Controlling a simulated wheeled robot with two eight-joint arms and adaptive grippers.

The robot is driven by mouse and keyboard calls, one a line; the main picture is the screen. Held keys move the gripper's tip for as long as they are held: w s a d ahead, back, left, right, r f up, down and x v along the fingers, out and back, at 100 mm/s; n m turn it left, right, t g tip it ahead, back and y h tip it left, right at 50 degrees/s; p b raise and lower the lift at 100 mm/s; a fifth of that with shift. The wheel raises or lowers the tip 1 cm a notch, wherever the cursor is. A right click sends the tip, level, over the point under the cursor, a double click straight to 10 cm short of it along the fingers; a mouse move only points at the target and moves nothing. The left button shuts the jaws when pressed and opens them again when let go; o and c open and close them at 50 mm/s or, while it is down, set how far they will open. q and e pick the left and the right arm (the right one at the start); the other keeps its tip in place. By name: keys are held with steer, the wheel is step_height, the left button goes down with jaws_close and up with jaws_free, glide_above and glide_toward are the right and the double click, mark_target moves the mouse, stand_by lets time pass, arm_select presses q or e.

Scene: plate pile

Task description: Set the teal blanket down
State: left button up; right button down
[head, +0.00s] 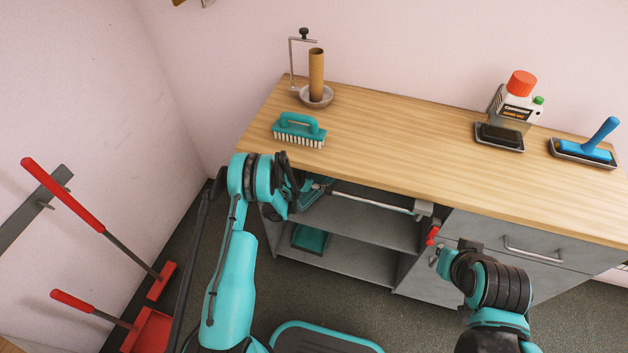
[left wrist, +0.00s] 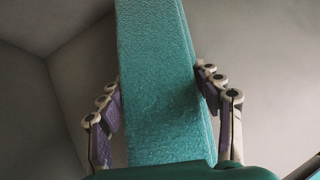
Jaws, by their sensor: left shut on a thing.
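The teal blanket (left wrist: 165,85) fills the middle of the left wrist view as a folded, textured slab. My left gripper (left wrist: 166,105) is shut on it, with a finger against each side. In the head view my left gripper (head: 292,190) is at the open front of the cabinet, below the worktop, mostly hidden by its own arm. A teal patch beside it (head: 316,184) seems to be part of the blanket. Whether the blanket touches the shelf cannot be seen. My right gripper (head: 438,258) is by the drawer front at right; its fingers are too small to read.
The grey cabinet has an upper shelf (head: 360,222) and a lower shelf (head: 345,262) with a teal item (head: 310,238). A bar clamp (head: 375,203) with a red handle crosses the opening. A teal brush (head: 299,130) stands on the worktop (head: 400,150).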

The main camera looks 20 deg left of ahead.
arm_select(q)
steer(key=shift+d, duration=0.1)
steer(key=o, duration=1.8)
steer(key=shift+f, duration=0.15)
steer(key=shift+s+a+r, duration=0.15)
steer(key=shift+a+r, duration=0.05)
steer(key=shift+r, duration=0.15)
steer(key=p+v, duration=0.3)
steer(key=v, duration=0.7)
steer(key=shift+s+a+r, duration=0.15)
steer(key=shift+s+r, duration=0.1)
steer(key=shift+s, duration=0.05)
steer(key=shift+s+a+r, duration=0.1)
steer(key=shift+s+r, duration=0.15)
steer(key=shift+r, duration=0.05)
steer(key=shift+f, duration=0.1)
